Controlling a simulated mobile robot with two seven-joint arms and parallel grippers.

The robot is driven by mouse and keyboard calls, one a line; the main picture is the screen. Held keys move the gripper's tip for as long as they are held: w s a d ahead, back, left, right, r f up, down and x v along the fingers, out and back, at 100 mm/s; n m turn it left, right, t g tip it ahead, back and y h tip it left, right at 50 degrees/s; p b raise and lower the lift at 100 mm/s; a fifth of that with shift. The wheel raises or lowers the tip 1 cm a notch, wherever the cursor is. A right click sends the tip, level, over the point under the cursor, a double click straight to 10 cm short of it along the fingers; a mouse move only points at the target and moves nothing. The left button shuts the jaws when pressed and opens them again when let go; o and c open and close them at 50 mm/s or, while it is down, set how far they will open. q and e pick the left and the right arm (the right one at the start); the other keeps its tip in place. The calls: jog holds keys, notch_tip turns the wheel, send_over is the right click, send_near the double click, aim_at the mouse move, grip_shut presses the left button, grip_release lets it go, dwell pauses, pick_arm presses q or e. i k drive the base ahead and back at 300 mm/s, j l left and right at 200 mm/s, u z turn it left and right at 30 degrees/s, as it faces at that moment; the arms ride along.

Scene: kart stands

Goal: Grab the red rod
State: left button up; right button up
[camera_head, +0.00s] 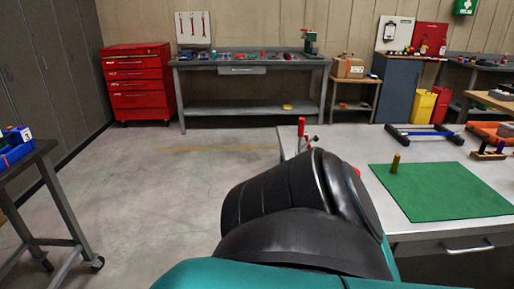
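A red upright rod-like piece (301,127) stands at the far left corner of the grey worktable (350,140), with grey metal parts beside its foot. A small red bit (357,171) shows just past the edge of my black arm link, which hides most of whatever it belongs to. I cannot tell which of these is the red rod. A short brass-coloured peg (395,164) stands upright on the green mat (440,190). Neither of my grippers is in view. My black and teal arm fills the lower middle and covers the table's near left part.
A wheeled cart (45,150) stands at left. A red tool chest (138,82) and workbench (250,62) line the back wall. The floor (170,170) between is clear.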

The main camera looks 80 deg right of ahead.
aim_at(306, 135)
jog(key=i+l+z, duration=0.1)
jog(key=i+z, duration=0.6)
jog(key=i+j+z, duration=0.1)
jog(key=i+z, duration=0.25)
jog(key=i+l+z, duration=0.1)
jog(key=i+z, duration=0.15)
jog(key=z, duration=0.15)
jog(key=i+z, duration=0.25)
jog(key=z, duration=0.15)
jog(key=i+z, duration=0.25)
jog(key=z, duration=0.15)
